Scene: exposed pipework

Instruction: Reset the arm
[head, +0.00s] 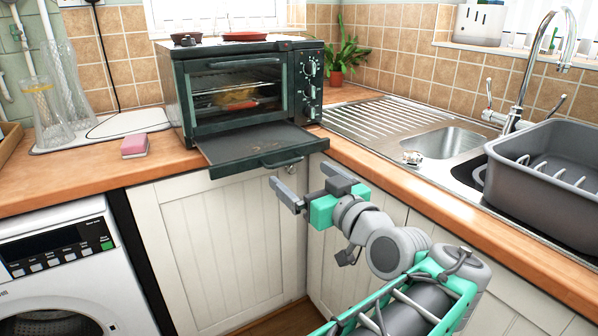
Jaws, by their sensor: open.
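My gripper (300,188) is open and empty at the centre of the head view. It is in front of the white cabinet doors, just in front of and below the lowered door of the toaster oven. My arm (385,245) reaches to it from the lower right. The toaster oven (236,88) stands on the counter corner with its door (258,148) folded down flat. A yellowish item lies inside on the rack, with something red below it; I cannot tell what they are.
A sink (440,143) with a grey dish rack (556,180) is at the right. A washing machine (70,262) stands at the lower left. Glasses (52,105) and a pink sponge (135,146) are on the left counter.

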